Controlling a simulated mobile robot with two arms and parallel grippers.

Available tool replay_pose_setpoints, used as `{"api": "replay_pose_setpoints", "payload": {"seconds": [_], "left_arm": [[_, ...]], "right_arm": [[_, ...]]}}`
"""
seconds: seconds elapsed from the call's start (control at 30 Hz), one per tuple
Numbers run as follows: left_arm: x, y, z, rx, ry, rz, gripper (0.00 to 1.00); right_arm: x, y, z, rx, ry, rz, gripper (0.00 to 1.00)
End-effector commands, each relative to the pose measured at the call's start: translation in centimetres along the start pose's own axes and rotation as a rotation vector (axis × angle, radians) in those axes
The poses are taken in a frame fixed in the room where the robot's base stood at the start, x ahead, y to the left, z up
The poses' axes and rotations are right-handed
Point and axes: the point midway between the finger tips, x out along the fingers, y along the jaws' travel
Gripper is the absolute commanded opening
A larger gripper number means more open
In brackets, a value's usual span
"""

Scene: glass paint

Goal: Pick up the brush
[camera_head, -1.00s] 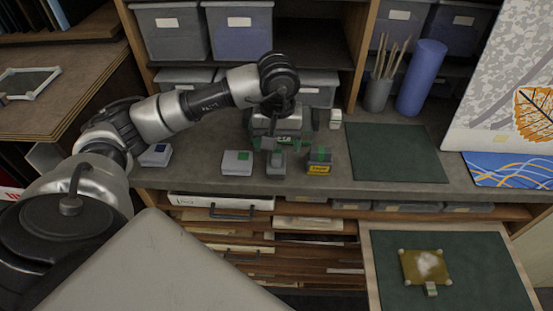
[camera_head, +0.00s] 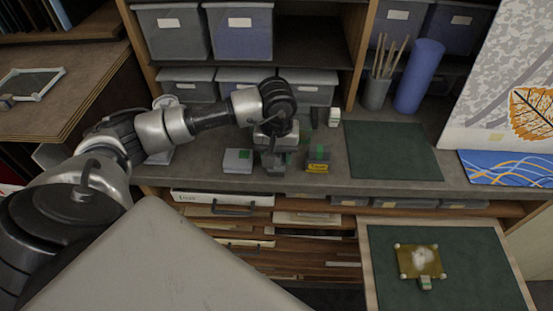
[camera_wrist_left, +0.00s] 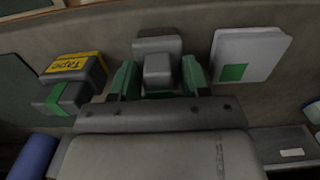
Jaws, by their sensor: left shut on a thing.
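The brush (camera_wrist_left: 157,67) is a small grey block-like item with a green band, on the grey counter. In the head view the brush (camera_head: 275,169) shows just in front of my left gripper (camera_head: 275,152), which partly hides it. In the left wrist view the green fingers of my left gripper (camera_wrist_left: 157,80) stand on either side of the brush, and it is shut on it. The brush looks to be still at counter level. My right gripper is not in view.
A grey item with a yellow Tape label (camera_head: 317,160) stands close on the right. A light grey box with a green square (camera_head: 238,161) stands close on the left. A dark green mat (camera_head: 395,152) lies clear further right. An open drawer (camera_head: 450,262) is below.

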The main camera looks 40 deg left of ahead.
Motion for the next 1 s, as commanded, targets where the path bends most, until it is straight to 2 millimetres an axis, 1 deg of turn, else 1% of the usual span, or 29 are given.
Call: {"api": "replay_pose_setpoints", "payload": {"seconds": [0.23,0.37,0.47,0.6,0.7,0.9,1.0], "left_arm": [[-0.1,0.0,0.0,0.0,0.001,0.001,0.22],[-0.7,0.1,-0.1,0.0,0.002,0.002,0.22],[-1.7,0.1,-0.1,0.001,0.004,0.003,0.22],[-4.1,0.3,-0.1,0.002,0.007,0.005,0.22],[-5.4,2.9,0.5,0.008,0.005,0.007,0.22],[-7.8,6.7,1.2,0.005,0.002,0.005,0.22],[-8.8,8.2,1.4,0.004,0.003,0.004,0.22]], "right_arm": [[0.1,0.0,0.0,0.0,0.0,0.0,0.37],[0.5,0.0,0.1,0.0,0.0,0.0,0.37],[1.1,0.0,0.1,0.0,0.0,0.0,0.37],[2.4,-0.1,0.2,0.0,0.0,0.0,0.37],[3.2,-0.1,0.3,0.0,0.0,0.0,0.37],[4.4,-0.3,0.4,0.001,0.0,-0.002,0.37],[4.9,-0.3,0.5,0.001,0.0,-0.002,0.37]]}}
